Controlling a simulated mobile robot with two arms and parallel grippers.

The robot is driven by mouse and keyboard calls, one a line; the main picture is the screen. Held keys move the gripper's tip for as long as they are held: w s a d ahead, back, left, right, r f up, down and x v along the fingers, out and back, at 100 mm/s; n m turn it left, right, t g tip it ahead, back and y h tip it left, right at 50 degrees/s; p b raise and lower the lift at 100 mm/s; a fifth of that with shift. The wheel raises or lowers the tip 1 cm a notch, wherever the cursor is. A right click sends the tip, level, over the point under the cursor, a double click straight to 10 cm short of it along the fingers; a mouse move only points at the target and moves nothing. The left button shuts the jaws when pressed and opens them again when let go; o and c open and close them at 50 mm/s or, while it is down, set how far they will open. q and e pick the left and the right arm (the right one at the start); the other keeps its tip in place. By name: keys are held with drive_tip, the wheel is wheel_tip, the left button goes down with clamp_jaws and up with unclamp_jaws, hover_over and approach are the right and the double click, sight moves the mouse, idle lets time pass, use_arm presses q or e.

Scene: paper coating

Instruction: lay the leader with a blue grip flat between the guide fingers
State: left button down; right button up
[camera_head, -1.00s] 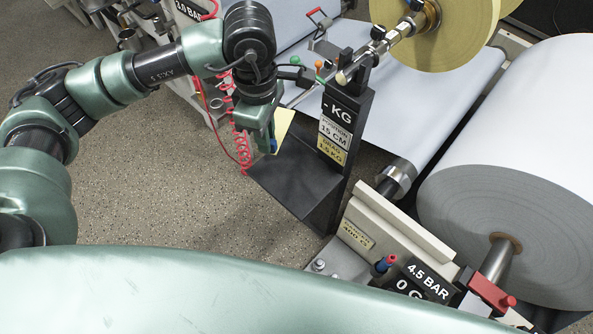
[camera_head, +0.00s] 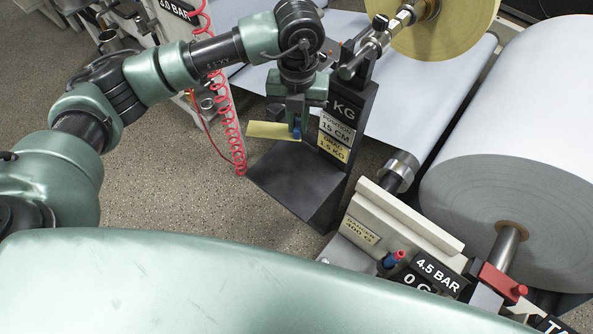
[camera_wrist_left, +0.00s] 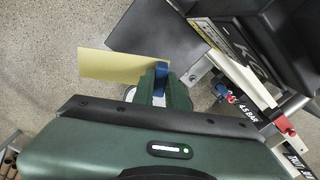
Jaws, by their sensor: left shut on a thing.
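My left gripper (camera_head: 293,128) is shut on the blue grip (camera_head: 297,133) of the leader. The leader (camera_head: 268,130) is a pale yellow strip that sticks out to the left of the gripper, above the black shelf. In the left wrist view the yellow leader (camera_wrist_left: 110,66) extends left from the blue grip (camera_wrist_left: 160,75), which sits between the fingertips (camera_wrist_left: 158,88). I cannot make out the guide fingers with certainty. My right gripper is not in view.
A black stand with a KG label (camera_head: 345,115) rises right beside the gripper, with a flat black shelf (camera_head: 290,185) below. A yellow roll (camera_head: 445,25) is above right. A large white roll (camera_head: 520,150) fills the right. A red coiled hose (camera_head: 228,120) hangs at left.

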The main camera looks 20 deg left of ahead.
use_arm(q)
drive_tip(key=shift+w+d+f+n, duration=0.1)
drive_tip(key=shift+w+f+n, duration=0.15)
drive_tip(key=shift+n, duration=0.45)
wheel_tip(320, 180, down, 14)
drive_tip(key=shift+f, duration=3)
drive_tip(key=shift+f, duration=0.1)
drive_tip(key=c, duration=1.4)
unclamp_jaws()
drive_tip(key=shift+c, duration=0.2)
